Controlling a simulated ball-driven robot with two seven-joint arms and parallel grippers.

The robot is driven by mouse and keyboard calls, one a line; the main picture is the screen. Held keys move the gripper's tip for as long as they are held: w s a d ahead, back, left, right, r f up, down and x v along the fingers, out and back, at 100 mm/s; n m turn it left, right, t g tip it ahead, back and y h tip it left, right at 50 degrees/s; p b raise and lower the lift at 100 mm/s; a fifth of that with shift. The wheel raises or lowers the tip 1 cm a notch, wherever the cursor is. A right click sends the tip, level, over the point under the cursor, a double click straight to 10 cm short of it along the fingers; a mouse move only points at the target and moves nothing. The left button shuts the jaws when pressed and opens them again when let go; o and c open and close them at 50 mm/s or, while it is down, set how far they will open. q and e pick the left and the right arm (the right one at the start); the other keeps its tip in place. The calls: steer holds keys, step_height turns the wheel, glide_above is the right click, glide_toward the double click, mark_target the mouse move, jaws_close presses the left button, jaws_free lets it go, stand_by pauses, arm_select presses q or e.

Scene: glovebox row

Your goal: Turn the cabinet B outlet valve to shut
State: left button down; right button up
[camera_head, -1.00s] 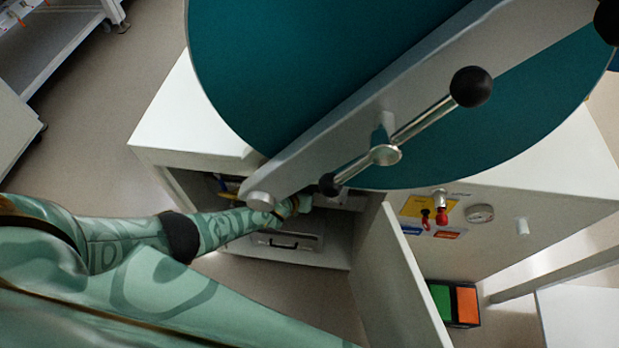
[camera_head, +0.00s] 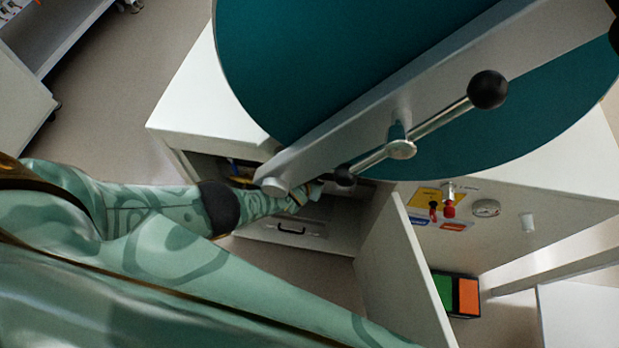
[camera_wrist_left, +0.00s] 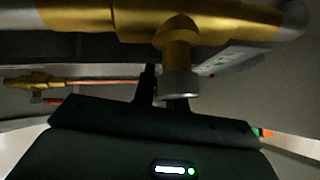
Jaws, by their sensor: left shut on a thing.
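A brass valve body with a pipe (camera_wrist_left: 195,20) crosses the top of the left wrist view. A short brass stem with a grey round end (camera_wrist_left: 179,84) hangs from it. My left gripper (camera_wrist_left: 163,88) is at this stem, its black fingers shut on the valve's grey end; the exact contact is partly hidden. No label on this valve is readable. In the head view my left gripper (camera_head: 312,190) reaches into the open lower compartment of the white cabinet (camera_head: 200,105), mostly hidden below the teal round door. My right gripper is not in view.
The teal door (camera_head: 300,60) with its crossbar and black-knobbed handle (camera_head: 400,149) overhangs the compartment. An open white door panel (camera_head: 395,265) stands right of my arm. A drawer-like box with a handle (camera_head: 290,230) lies below. Another brass fitting (camera_wrist_left: 30,82) with a copper-coloured pipe is left.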

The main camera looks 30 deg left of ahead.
arm_select(q)
steer(key=c, duration=1.4)
jaws_free()
steer(key=shift+s+a, duration=0.1)
steer(key=shift+c, duration=0.2)
